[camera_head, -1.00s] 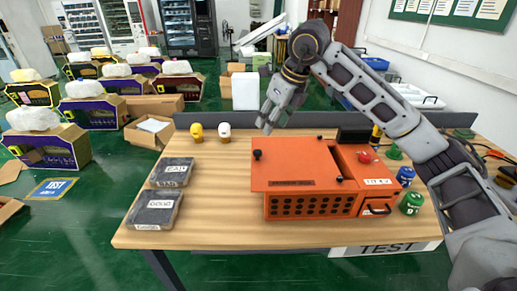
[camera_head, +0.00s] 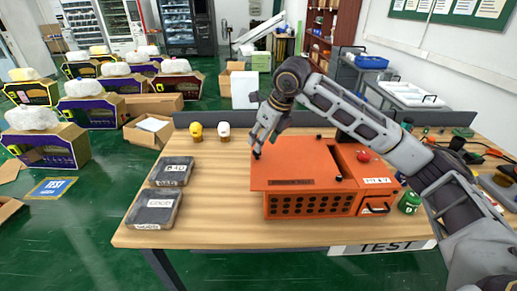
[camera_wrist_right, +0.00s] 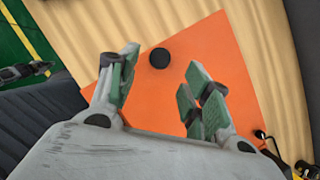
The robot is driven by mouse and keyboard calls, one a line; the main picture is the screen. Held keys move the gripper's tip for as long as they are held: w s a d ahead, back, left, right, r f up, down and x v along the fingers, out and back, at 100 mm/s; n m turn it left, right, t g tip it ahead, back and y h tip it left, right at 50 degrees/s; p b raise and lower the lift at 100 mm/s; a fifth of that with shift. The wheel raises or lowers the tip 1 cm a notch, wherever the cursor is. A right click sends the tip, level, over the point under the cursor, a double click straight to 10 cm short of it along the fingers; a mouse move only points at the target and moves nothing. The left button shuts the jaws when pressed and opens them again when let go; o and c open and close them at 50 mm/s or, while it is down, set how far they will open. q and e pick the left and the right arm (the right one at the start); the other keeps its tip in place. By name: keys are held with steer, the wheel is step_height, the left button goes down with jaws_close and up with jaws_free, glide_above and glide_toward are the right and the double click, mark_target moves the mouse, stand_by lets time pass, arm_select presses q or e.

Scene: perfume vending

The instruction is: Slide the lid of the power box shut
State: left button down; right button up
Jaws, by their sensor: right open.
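The orange power box (camera_head: 310,205) stands on the wooden table, its perforated front facing me. Its flat orange lid (camera_head: 295,162) lies over the top, and its left edge reaches slightly past the perforated front. The lid also fills much of the right wrist view (camera_wrist_right: 190,40). A black round knob (camera_wrist_right: 160,58) sits near the lid's left side. My right gripper (camera_head: 257,147) is over this knob from behind. In the wrist view its open fingers (camera_wrist_right: 162,68) stand either side of the knob, with gaps showing. My left gripper is not in view.
A red button (camera_head: 363,156) sits on the box's right section. A green can (camera_head: 409,202) stands to the right. Two black bins (camera_head: 155,209) (camera_head: 172,171) lie at the left; yellow (camera_head: 195,131) and white (camera_head: 224,131) objects stand behind. Table between is clear.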

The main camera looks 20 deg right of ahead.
steer(key=shift+x, duration=2.7)
jaws_close()
